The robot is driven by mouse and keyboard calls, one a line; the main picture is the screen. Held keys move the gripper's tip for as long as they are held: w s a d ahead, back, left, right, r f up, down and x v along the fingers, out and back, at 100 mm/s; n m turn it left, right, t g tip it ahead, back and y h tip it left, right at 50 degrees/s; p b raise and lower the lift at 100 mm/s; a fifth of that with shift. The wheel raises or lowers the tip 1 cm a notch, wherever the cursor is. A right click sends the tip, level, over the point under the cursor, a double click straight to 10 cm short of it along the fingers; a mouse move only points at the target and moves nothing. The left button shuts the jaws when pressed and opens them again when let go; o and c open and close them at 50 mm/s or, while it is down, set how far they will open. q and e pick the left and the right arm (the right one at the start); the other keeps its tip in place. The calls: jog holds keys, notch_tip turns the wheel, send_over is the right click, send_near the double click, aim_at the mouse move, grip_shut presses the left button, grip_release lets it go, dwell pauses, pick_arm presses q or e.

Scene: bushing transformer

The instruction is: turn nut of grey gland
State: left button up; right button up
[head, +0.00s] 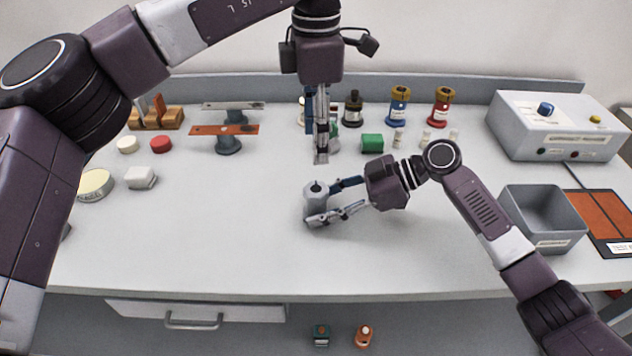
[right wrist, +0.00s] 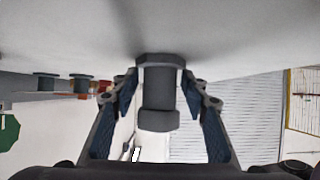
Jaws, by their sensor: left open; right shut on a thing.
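The grey gland (head: 315,207) stands upright on the bench in front of the middle. Its nut (head: 316,188) is at the top, with a dark hole. My right gripper (head: 325,204) reaches in from the right and is shut on the gland, one finger on each side. The gland also shows between the fingers in the right wrist view (right wrist: 160,98). My left gripper (head: 321,157) points straight down, open and empty, a little above and behind the nut. It is seen edge-on, so its finger gap is hard to see.
Behind stand blue (head: 398,108) and red (head: 441,108) bushings and a green block (head: 372,143). A grey bin (head: 546,215) and a control box (head: 556,128) are at right. The front bench is clear.

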aim_at(315, 188)
pick_arm(q)
notch_tip(315, 188, down, 12)
jog(key=shift+r, duration=0.15)
jog(key=shift+c, duration=0.3)
jog(key=c, duration=1.1)
jog(key=shift+n, duration=0.4)
jog(key=n, duration=0.2)
jog(key=shift+n, duration=0.4)
jog(key=n, duration=0.3)
jog(key=shift+n, duration=0.4)
jog(key=n, duration=0.6)
jog(key=shift+w+n, duration=0.1)
jog(key=shift+n, duration=0.2)
